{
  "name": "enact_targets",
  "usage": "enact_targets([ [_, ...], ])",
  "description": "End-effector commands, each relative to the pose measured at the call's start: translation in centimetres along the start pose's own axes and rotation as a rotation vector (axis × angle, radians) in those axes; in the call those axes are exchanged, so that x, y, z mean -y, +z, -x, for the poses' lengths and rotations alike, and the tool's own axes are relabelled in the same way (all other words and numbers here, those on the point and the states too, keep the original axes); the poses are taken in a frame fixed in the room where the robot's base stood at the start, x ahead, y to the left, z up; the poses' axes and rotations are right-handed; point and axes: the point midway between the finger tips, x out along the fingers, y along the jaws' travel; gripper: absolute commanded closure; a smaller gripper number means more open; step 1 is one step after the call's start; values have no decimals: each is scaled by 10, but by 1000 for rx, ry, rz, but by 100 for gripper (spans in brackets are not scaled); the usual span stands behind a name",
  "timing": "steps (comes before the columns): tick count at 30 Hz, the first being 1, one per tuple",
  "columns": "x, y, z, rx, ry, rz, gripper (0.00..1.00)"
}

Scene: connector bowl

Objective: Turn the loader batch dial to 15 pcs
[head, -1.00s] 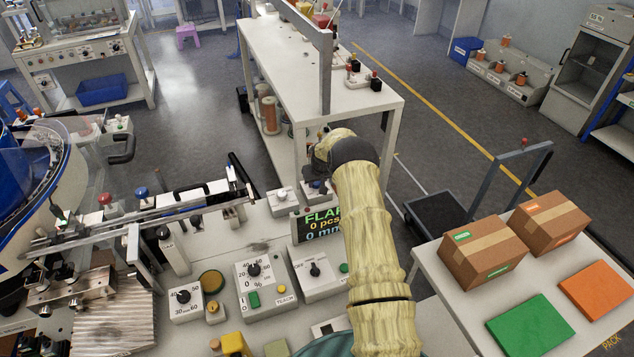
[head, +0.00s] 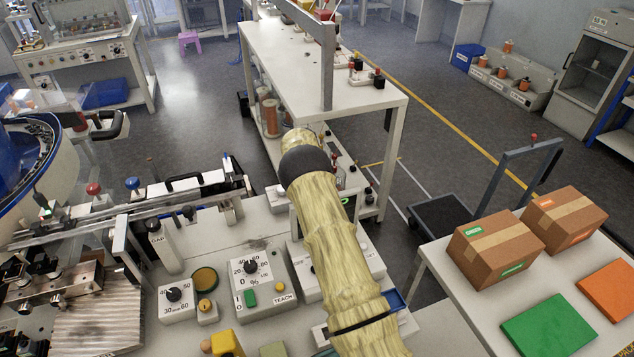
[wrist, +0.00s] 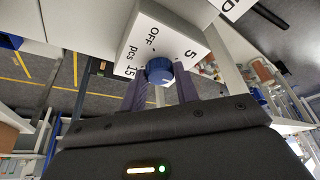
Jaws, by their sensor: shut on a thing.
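The batch dial's blue knob (wrist: 158,69) shows in the wrist view on a white box (wrist: 170,32) lettered OFF, 5 and 15 pcs. My gripper (wrist: 161,80) has one dark finger on each side of the knob and is shut on it. A pale mark shows on the knob's near side, but I cannot tell clearly which setting it points at. In the head view my arm hides the gripper and the dial.
In the head view, other dials, one with a black knob (head: 250,267) and one marked 30 to 60 (head: 174,294), sit left of my arm. A white bench (head: 330,80) stands behind it. A table with cartons (head: 490,250) is at the right.

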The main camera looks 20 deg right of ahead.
Motion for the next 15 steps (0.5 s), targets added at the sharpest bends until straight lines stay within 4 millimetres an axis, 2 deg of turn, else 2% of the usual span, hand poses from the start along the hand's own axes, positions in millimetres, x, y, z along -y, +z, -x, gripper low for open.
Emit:
enact_targets([
  [9, 4, 0, -2, -2, 110, -267, 92],
  [15, 5, -1, -1, -1, 152, -373, 92],
])
